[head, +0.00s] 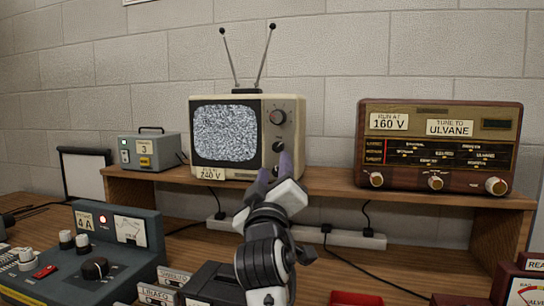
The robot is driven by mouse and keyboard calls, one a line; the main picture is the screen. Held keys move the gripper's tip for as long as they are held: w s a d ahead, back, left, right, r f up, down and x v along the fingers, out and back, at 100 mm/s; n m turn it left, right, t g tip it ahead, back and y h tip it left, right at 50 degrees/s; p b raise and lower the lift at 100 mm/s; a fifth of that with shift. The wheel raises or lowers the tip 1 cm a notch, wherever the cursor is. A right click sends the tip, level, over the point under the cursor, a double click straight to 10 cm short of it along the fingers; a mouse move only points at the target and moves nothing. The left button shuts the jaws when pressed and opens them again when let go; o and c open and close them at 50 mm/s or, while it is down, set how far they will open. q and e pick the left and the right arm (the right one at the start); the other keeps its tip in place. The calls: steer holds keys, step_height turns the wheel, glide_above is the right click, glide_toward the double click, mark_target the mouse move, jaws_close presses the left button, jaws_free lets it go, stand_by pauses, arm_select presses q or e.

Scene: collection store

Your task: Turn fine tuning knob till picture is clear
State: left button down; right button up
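The cream television (297,110) stands on the wooden shelf, and its screen (224,133) is full of black-and-white snow with no picture. A large dark knob (278,117) is at the upper part of its right-hand panel, with a smaller knob (278,147) below it. My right gripper (274,170) is in front of the lower part of this panel. Its two purple fingers are apart, one left and one right. They hide the lowest part of the panel, and I cannot tell whether they touch or hold a knob there. My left gripper is out of view.
A wooden radio (438,109) stands right of the television, and a grey supply box (147,151) stands left. A blue-grey control unit (110,250) is at the front left. A power strip (340,239) with cables lies under the shelf (335,182). Antennas rise above the television.

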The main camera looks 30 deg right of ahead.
mark_target(277, 148)
steer(key=p+x, duration=0.1)
steer(key=x, duration=0.6)
steer(key=shift+w+d+r, duration=0.1)
steer(key=shift+d+r, duration=0.05)
steer(key=shift+r, duration=0.05)
steer(key=shift+w+d+r, duration=0.15)
steer(key=shift+w+d, duration=0.2)
steer(key=shift+w, duration=0.15)
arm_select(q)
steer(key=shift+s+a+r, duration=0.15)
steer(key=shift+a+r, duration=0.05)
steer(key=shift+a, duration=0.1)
arm_select(e)
jaws_close()
steer(key=m+b, duration=0.1)
steer(key=b, duration=0.2)
steer(key=f+m+h+b, duration=0.1)
steer(key=m+b, duration=0.1)
steer(key=b, duration=0.1)
steer(key=shift+a+m+h, duration=0.1)
steer(key=shift+m+h, duration=0.2)
steer(key=shift+r+m+g+b, duration=0.25)
steer(key=shift+m+g+b, duration=0.25)
steer(key=shift+m+b, duration=0.35)
steer(key=shift+r+h, duration=0.15)
steer(key=shift+h, duration=0.25)
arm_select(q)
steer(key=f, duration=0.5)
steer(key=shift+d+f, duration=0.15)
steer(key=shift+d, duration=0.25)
